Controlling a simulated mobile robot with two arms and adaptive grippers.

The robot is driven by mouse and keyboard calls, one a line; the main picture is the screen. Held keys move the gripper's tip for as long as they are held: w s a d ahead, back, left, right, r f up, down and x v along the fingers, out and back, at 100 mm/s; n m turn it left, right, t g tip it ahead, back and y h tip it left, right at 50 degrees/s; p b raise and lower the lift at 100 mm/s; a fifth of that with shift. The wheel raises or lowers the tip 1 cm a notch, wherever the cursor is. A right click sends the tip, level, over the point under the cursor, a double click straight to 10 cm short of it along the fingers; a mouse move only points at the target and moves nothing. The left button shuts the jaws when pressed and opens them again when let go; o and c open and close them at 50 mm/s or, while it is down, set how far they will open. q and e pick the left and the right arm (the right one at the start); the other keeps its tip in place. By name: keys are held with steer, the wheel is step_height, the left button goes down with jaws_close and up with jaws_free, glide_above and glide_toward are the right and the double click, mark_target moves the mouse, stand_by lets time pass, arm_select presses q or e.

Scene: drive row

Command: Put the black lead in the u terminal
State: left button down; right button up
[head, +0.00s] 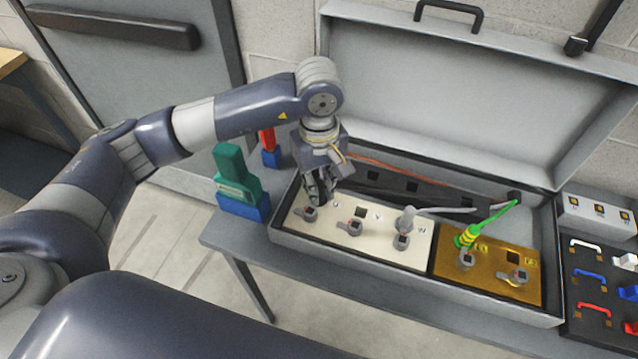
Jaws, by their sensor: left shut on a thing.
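My left gripper (318,192) reaches down over the left end of the pale terminal plate (385,248) in the open grey case. It is shut on a dark thing, apparently the black lead, mostly hidden by the fingers. The leftmost terminal, with its grey lever (309,214), is right below the fingers, which cover its opening. I cannot tell whether the lead's tip is in it. The second terminal has an open square hole (360,212) and a lever (355,228). A grey lead (407,219) stands in the third. My right gripper is not in view.
A green-yellow lead (468,237) stands in the gold plate (485,280). An orange-brown lead (385,164) runs along the case's rear. Green (236,178) and red (267,139) tools stand left of the case. The raised lid (460,100) blocks the back. A panel of handles (595,285) lies right.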

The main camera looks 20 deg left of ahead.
arm_select(q)
steer(key=shift+f, duration=0.1)
steer(key=c, duration=1.4)
jaws_free()
steer(key=shift+c, duration=0.2)
steer(key=shift+r, duration=0.2)
step_height(320, 180, up, 12)
steer(key=shift+f, duration=0.2)
steer(key=shift+f, duration=0.1)
